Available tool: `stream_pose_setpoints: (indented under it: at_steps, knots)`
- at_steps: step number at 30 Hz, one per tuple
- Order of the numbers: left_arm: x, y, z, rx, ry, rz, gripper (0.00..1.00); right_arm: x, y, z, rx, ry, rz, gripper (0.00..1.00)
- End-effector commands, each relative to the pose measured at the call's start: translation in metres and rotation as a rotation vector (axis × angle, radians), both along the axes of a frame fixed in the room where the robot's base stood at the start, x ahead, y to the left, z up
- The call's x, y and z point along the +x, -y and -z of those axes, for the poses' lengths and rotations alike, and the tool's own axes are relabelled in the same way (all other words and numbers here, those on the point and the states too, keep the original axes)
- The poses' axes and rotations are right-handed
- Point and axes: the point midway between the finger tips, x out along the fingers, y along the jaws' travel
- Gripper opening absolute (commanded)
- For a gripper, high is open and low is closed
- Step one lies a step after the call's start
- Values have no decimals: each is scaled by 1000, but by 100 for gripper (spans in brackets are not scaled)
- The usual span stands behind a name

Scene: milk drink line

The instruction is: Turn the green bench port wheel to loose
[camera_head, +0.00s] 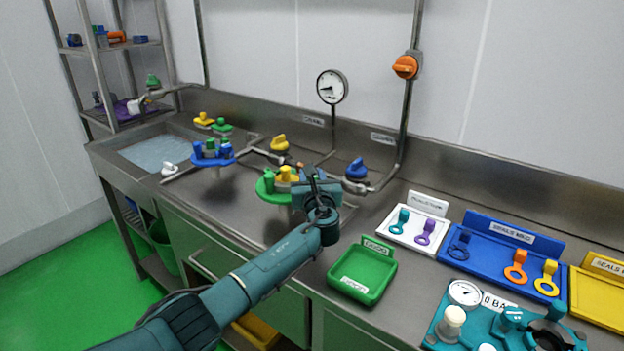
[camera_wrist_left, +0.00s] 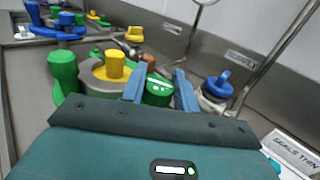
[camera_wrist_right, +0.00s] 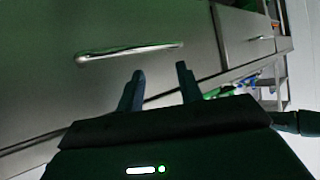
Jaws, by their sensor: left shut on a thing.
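The green bench port wheel (camera_head: 265,188) sits on the steel bench, with upright green pegs and a yellow piece (camera_head: 288,174) in its middle. In the left wrist view I see its left green peg (camera_wrist_left: 63,70), the yellow piece (camera_wrist_left: 115,64) and a green peg with white marks (camera_wrist_left: 158,90). My left gripper (camera_head: 314,178) is at the wheel's right side, its fingers on either side of that marked peg (camera_wrist_left: 160,88) and shut on it. The gripper hides part of the wheel in the head view. My right gripper (camera_wrist_right: 160,85) is open and empty, before a cabinet front.
A blue port wheel (camera_head: 212,160) stands to the left, with yellow (camera_head: 279,143) and blue (camera_head: 356,168) valve knobs behind. A green tray (camera_head: 363,272), a white board (camera_head: 412,232) and a blue seal tray (camera_head: 485,252) lie to the right.

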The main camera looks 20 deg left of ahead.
Motion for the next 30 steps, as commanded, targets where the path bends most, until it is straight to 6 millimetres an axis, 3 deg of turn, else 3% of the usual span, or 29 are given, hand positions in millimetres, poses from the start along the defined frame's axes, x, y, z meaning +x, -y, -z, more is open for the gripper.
stream_pose_setpoints:
  at_steps: [17,18,26,30]
  knots:
    - [0,0,0,0,-1,-50,7,1,0,-2,7,7,2,36]
    - [0,0,0,0,-1,-50,31,1,0,-1,7,7,2,36]
    - [0,0,0,0,-1,-49,51,1,0,-1,7,7,3,36]
    - [0,0,0,0,0,-48,51,1,0,-1,7,6,3,36]
